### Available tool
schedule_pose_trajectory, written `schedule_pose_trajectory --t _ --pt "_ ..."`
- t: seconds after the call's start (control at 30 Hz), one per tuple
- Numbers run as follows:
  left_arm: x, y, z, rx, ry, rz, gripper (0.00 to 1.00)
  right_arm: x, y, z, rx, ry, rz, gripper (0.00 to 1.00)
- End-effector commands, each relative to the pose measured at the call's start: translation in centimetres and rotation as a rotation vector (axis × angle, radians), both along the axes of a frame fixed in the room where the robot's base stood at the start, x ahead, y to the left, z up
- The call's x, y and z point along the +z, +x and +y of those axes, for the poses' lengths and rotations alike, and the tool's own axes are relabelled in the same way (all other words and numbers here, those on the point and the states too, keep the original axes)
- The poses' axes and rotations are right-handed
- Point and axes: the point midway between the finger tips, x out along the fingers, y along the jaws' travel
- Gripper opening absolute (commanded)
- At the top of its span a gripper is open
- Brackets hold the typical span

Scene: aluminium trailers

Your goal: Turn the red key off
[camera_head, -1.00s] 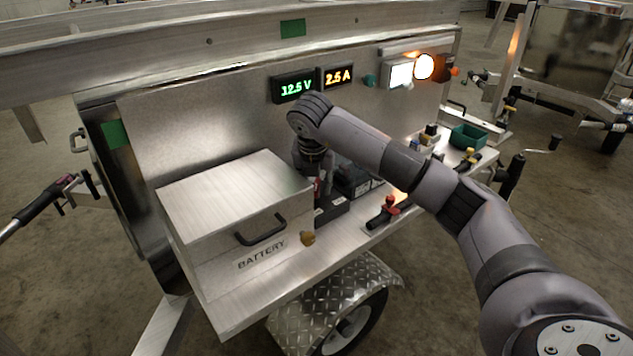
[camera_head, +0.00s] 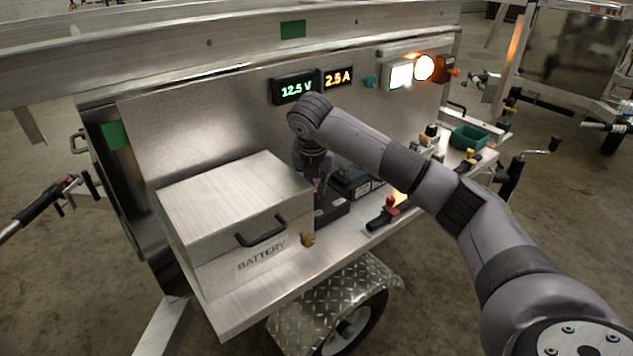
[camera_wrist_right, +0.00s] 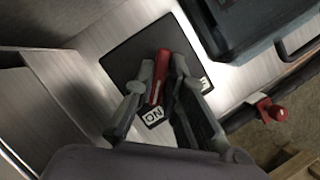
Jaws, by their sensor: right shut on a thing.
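The red key (camera_wrist_right: 158,78) stands on a dark switch plate (camera_wrist_right: 128,62) in the right wrist view. My right gripper (camera_wrist_right: 162,88) is shut on the red key, one finger on each side. In the head view my right gripper (camera_head: 318,184) points down beside the battery box, and the key is mostly hidden by it. My left gripper is not in view.
The battery box (camera_head: 235,195) stands close on the left of my right gripper. A red-handled part (camera_head: 388,212) sits on the shelf to its right. Panel displays (camera_head: 294,89) read 12.5 V and 2.5 A; a lamp (camera_head: 424,67) glows.

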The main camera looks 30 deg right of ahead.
Motion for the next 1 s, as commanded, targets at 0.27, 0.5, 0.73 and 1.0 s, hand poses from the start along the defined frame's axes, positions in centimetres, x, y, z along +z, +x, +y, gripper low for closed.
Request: schedule_pose_trajectory --t 0.27,0.5,0.73,1.0 --pt "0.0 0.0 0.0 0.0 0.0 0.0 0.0 0.1 0.0 -0.1 0.048 -0.001 -0.001 0.0" --pt "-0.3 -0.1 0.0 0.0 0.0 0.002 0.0 0.1 0.0 -0.2 0.198 -0.001 -0.002 0.0" --pt "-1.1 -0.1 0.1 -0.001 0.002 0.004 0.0 0.2 0.0 -0.3 0.409 -0.001 -0.003 0.0" --pt "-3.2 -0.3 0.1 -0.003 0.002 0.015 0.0 0.2 0.0 -0.3 0.666 -0.001 -0.002 0.0"
